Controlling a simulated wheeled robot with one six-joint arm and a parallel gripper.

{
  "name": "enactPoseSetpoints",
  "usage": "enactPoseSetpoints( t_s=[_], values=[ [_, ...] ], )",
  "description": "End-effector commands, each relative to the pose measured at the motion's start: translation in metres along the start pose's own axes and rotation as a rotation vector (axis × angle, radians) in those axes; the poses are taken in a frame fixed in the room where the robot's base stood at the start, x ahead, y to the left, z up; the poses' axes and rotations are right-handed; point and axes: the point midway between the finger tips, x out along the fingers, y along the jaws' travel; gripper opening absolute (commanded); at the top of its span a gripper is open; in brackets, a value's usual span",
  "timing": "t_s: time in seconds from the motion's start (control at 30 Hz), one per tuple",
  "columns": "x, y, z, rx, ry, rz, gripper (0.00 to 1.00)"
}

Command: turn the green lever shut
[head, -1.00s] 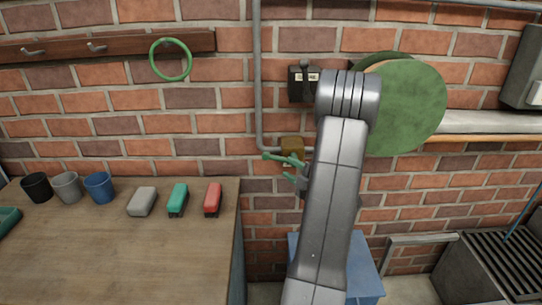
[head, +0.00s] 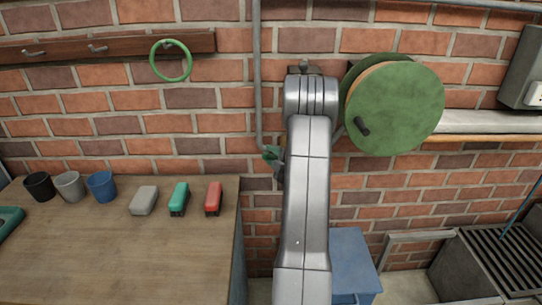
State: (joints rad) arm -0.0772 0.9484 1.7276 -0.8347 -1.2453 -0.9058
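A small green piece (head: 271,153) shows just left of my arm, at the lower end of the grey wall pipe. I cannot tell whether it is the green lever or part of my gripper. My gripper (head: 277,162) is at the same spot, mostly hidden by my own arm. Whether its fingers are apart or closed, and whether they touch the lever, cannot be seen. The valve body behind is hidden by my arm.
A green hose reel (head: 405,110) with a dark handle hangs right of my arm. A blue box (head: 352,262) stands low behind my arm. A green ring (head: 171,61) hangs on the wall.

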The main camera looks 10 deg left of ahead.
Motion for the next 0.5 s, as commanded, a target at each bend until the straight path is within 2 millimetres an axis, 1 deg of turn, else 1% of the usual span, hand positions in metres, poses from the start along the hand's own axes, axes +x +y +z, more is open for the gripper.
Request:
enactPoseSetpoints(
  t_s=[0.03,0.13,0.33,0.5],
  values=[
    [-0.0001,0.0001,0.0,0.0,0.0,0.0,0.2],
    [-0.0002,0.0001,0.0,0.0,0.0,0.0,0.01],
    [-0.0003,-0.0003,0.0001,-0.002,0.0,-0.001,0.0],
    [0.0005,-0.0073,0.0017,-0.042,-0.008,-0.027,0.0]
  ],
)
